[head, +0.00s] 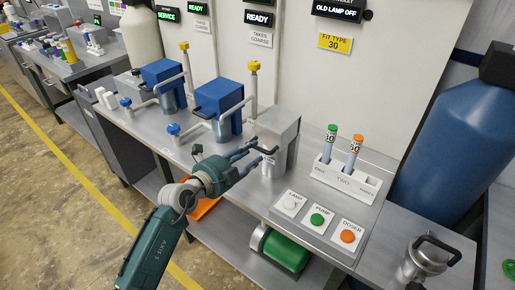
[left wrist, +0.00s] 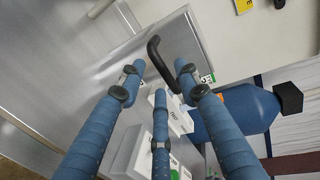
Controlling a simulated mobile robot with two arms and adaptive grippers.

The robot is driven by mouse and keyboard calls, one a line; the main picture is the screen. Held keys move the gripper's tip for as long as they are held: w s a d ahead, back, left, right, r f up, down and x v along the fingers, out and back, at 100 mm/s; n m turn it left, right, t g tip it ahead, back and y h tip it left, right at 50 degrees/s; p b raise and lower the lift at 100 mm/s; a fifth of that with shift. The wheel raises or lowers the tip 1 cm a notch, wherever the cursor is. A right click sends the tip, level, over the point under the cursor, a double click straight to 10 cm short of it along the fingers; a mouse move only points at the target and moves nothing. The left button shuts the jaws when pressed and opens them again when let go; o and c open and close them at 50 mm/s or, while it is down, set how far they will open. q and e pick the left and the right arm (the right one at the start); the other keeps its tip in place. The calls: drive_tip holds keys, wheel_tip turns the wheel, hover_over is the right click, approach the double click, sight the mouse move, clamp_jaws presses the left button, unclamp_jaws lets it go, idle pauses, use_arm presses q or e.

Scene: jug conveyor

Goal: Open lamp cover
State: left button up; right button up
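The lamp cover (head: 285,130) is a grey metal box on the bench, right of the blue units in the head view. It appears closed. Its black bar handle (head: 265,150) faces my left gripper (head: 258,150). In the left wrist view the handle (left wrist: 156,58) lies ahead of and between the spread blue fingers of my left gripper (left wrist: 158,76). The gripper is open, with its fingertips close to the handle. I cannot tell whether they touch it. My right gripper is not in view.
Right of the cover stand a white rack (head: 345,185) with two vials and a button panel (head: 318,222). A steel jug (head: 422,262) stands at the lower right. Blue units (head: 217,105) with blue knobs stand left. A sign (head: 337,12) reads "OLD LAMP OFF".

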sight(257, 149)
use_arm(q)
drive_tip(key=shift+x, duration=2.05)
clamp_jaws()
